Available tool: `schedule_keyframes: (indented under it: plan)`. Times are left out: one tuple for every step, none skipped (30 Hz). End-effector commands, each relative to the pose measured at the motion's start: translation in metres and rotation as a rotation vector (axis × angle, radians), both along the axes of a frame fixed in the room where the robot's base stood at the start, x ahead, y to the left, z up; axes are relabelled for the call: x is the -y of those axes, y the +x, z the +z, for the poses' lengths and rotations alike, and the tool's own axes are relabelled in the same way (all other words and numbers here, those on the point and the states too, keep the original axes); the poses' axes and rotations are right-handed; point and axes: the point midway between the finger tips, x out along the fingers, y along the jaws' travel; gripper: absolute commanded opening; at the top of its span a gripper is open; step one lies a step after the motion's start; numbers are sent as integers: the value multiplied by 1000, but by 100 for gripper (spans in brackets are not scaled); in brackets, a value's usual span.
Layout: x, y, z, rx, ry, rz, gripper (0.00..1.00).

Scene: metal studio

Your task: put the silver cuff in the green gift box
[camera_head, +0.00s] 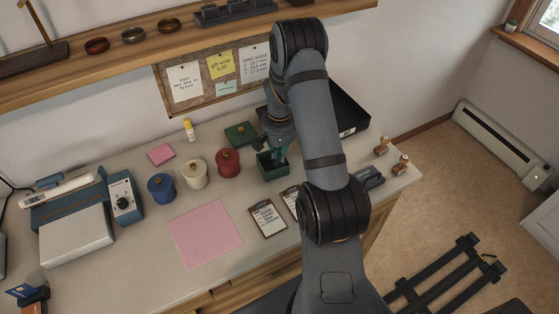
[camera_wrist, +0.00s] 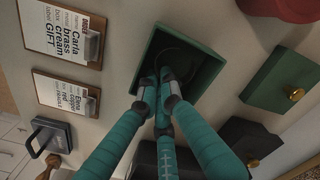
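The green gift box (camera_head: 266,175) stands open on the counter, its lid (camera_head: 240,133) lying apart behind it. In the wrist view the open box (camera_wrist: 214,72) lies just beyond my fingers, and its lid (camera_wrist: 284,80) is at the right. My gripper (camera_head: 279,152) is at the box, pointing down at its opening. In the wrist view the teal fingers (camera_wrist: 162,84) have their tips close together over the box's near edge. A thin dark curved shape (camera_wrist: 190,48) shows inside the box. I cannot tell whether it is the silver cuff, or whether the fingers hold it.
Blue (camera_head: 161,187), cream (camera_head: 195,174) and red (camera_head: 228,162) round boxes stand left of the green box. Order cards (camera_head: 267,218) lie in front. A black tray (camera_head: 345,110) is at the back right. Bowl-like bangles (camera_head: 133,35) sit on the shelf.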

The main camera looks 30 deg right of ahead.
Motion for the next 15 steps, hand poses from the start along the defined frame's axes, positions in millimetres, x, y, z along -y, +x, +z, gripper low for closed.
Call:
schedule_keyframes:
  plan:
    - [0,0,0,0,0,0,0]
    - [0,0,-1,0,0,0,0]
    - [0,0,-2,0,0,0,0]
    - [0,0,-3,0,0,0,0]
    - [0,0,-5,0,0,0,0]
    - [0,0,-4,0,0,0,5]
    - [0,0,-3,0,0,0,7]
    - [0,0,-3,-1,1,0,8]
    - [0,0,-3,-1,1,0,11]
    - [0,0,-3,-1,1,0,12]
    - [0,0,-3,-1,1,0,12]
    - [0,0,-3,-1,1,0,12]
    - [0,0,-3,-1,1,0,12]
    - [0,0,-3,-1,1,0,12]
    - [0,0,-3,-1,1,0,12]
